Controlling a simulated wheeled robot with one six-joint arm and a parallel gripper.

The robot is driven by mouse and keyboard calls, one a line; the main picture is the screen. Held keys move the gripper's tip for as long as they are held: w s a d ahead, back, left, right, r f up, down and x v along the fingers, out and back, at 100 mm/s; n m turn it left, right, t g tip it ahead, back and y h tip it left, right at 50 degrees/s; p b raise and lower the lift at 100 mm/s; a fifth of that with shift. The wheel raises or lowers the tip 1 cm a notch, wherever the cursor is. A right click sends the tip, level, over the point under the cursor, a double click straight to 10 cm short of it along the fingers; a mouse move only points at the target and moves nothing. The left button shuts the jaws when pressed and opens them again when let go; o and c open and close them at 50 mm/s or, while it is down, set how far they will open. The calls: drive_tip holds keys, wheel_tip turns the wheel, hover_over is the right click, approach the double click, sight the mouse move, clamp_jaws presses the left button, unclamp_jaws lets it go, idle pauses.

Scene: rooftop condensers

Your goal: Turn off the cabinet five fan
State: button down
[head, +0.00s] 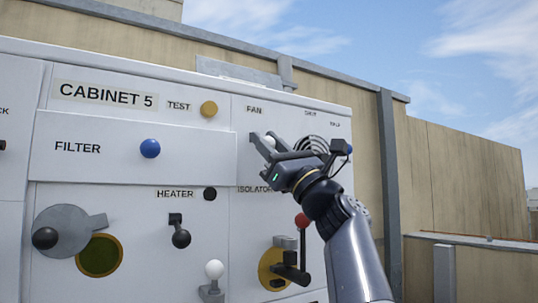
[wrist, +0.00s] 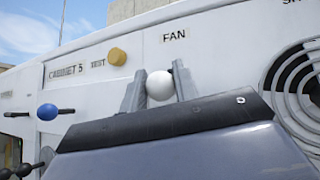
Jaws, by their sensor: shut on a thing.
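Cabinet 5 (head: 105,97) is a white panel with labelled controls. The FAN label sits at its upper right in the head view and above my gripper in the wrist view (wrist: 173,35). Below that label is a white ball knob (wrist: 160,85), which also shows partly in the head view (head: 270,139). My gripper (head: 262,143) is at this knob, with one finger on each side of it, shut on it. The two grey fingers also show in the wrist view (wrist: 158,86). The knob's stem and base are hidden behind my gripper.
A yellow TEST knob (head: 209,108) and blue FILTER knob (head: 150,148) are left of my gripper. A black HEATER lever (head: 181,238), a white ball handle (head: 214,269) and a red-knobbed isolator (head: 302,221) are below. A round grille (wrist: 300,85) is to the right.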

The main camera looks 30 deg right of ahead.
drive_tip(key=shift+n+t+y+b, duration=0.3)
drive_tip(key=shift+n+y+b, duration=0.2)
drive_tip(key=shift+y+b, duration=0.1)
drive_tip(key=c, duration=1.1)
unclamp_jaws()
drive_tip(key=shift+w+f, duration=0.15)
drive_tip(key=shift+w, duration=0.05)
drive_tip(key=shift+c, duration=0.2)
drive_tip(key=b+v, duration=0.3)
drive_tip(key=v, duration=0.7)
drive_tip(key=shift+s+f+b, duration=0.2)
drive_tip(key=shift+s+b, duration=0.1)
drive_tip(key=shift+d+r, duration=0.1)
drive_tip(key=shift+r, duration=0.05)
drive_tip(key=p+x, duration=0.3)
drive_tip(key=x, duration=0.7)
drive_tip(key=shift+w+r+p, duration=0.1)
drive_tip(key=shift+w+p, duration=0.25)
drive_tip(key=shift+s+h, duration=0.1)
drive_tip(key=shift+h, duration=0.2)
